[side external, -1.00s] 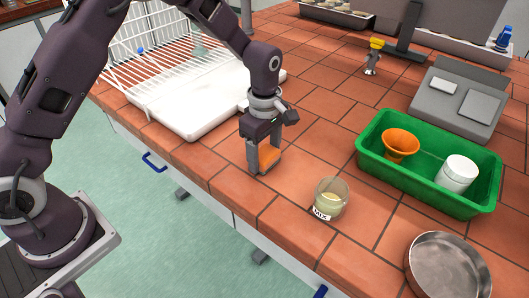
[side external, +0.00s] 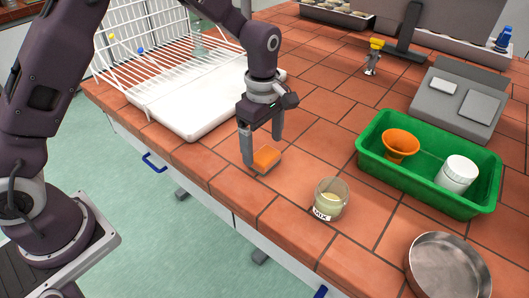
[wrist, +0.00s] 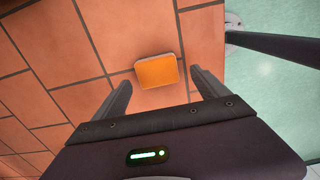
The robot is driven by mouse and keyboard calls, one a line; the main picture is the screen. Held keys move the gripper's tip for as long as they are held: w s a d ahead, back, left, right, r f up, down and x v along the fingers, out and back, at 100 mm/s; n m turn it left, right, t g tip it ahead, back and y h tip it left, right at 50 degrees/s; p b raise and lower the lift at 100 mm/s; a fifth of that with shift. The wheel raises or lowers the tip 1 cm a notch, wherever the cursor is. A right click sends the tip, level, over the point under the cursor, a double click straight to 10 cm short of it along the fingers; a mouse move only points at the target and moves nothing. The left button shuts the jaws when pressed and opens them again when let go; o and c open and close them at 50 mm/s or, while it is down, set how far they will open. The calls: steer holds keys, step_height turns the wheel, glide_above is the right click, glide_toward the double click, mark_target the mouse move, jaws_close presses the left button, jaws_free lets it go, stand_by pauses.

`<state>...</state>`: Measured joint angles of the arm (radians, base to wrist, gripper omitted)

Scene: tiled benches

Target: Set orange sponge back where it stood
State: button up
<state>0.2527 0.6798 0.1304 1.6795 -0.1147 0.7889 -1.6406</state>
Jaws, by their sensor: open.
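The orange sponge (side external: 265,160) lies flat on the tiled bench near its front edge, left of the glass beaker. It also shows in the wrist view (wrist: 157,71), beyond the fingertips and between their lines. My gripper (side external: 263,150) is open, its two fingers spread wide, just above and behind the sponge in the side view. In the wrist view the open fingers (wrist: 160,82) have nothing between them. Whether a fingertip touches the sponge I cannot tell.
A glass beaker labelled MIX (side external: 330,198) stands right of the sponge. A green tray (side external: 405,180) holds an orange funnel and a white jar. A metal pan (side external: 447,268) is at the front right. A white drying rack (side external: 200,108) stands at left. Tiles behind the sponge are clear.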

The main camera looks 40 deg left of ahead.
mark_target(261, 156)
steer(key=shift+s+a+r, duration=0.1)
steer(key=shift+s+r, duration=0.05)
steer(key=shift+r, duration=0.75)
steer(key=shift+s+r, duration=0.1)
steer(key=shift+r, duration=0.8)
steer(key=s+a+r+m+t, duration=0.2)
steer(key=s+r+m, duration=0.3)
steer(key=s+r, duration=0.2)
steer(key=s+a+r+m+t, duration=0.1)
steer(key=s+a+r+m, duration=0.2)
steer(key=s+r+m, duration=0.35)
steer(key=s+a+r+m+t, duration=0.1)
steer(key=s+m, duration=0.5)
steer(key=s, duration=0.6)
steer(key=shift+s+a+t, duration=0.4)
steer(key=shift+a+t, duration=0.05)
steer(key=shift+t, duration=0.35)
steer(key=shift+r+m, duration=0.15)
steer(key=shift+m, duration=0.1)
steer(key=shift+c, duration=0.4)
